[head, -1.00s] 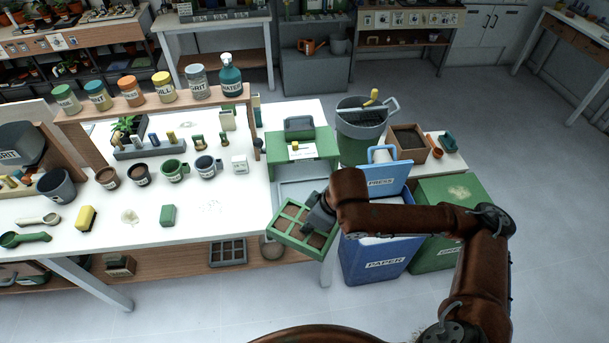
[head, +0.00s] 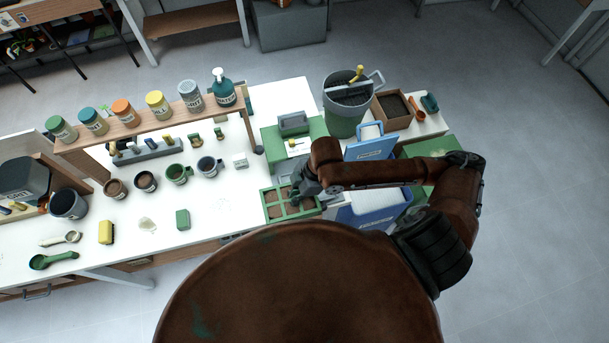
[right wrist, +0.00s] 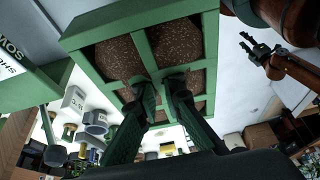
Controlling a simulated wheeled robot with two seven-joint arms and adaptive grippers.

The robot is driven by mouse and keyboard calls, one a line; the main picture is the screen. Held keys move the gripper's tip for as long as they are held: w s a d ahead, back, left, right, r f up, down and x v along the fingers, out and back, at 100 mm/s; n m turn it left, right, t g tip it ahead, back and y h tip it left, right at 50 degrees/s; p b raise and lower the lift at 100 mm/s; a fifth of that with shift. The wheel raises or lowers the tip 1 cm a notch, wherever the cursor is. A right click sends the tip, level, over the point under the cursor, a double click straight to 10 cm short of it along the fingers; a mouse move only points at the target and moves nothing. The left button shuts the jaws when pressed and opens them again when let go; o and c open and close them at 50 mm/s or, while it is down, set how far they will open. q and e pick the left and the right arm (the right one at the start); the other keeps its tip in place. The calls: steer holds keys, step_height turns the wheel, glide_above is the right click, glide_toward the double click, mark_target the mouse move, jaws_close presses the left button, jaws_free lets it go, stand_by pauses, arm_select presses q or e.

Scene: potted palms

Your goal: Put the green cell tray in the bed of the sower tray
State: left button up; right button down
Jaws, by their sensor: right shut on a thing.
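The green cell tray (head: 264,206) has several cells of brown soil. My right gripper (head: 301,194) is shut on its divider. In the head view, the cell tray is at the right end of the white table, just in front of the green sower (head: 272,141). The sower's bed is hidden behind the cell tray and my arm. In the right wrist view, the cell tray (right wrist: 134,20) fills the top centre above my right fingers (right wrist: 160,82), and the labelled sower (right wrist: 22,88) is at left. My left gripper (right wrist: 243,41) hangs at upper right, its fingers apart and empty.
A green block (head: 183,219), yellow sponge (head: 106,232), mugs and pots stand to the left. The tabletop near the tray's left is clear.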

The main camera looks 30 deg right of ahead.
steer(key=w+d+f, duration=0.2)
steer(key=d+f, duration=0.1)
steer(key=w+d+f+p, duration=0.1)
steer(key=w+d+f, duration=0.2)
steer(key=d, duration=0.1)
steer(key=w+d+f, duration=0.2)
steer(key=d, duration=0.1)
steer(key=shift+w+d+f, duration=0.15)
steer(key=shift+w+f, duration=0.2)
steer(key=shift+f, duration=0.05)
steer(key=shift+w+d+f, duration=0.1)
steer(key=shift+d+f, duration=0.05)
steer(key=shift+f, duration=0.05)
step_height(320, 180, down, 3)
steer(key=shift+w+d+p, duration=0.1)
steer(key=shift+d+p, duration=0.05)
steer(key=shift+p, duration=0.4)
steer(key=shift+f, duration=0.3)
steer(key=shift+f, duration=0.1)
steer(key=c, duration=2)
jaws_free()
steer(key=shift+c, duration=0.2)
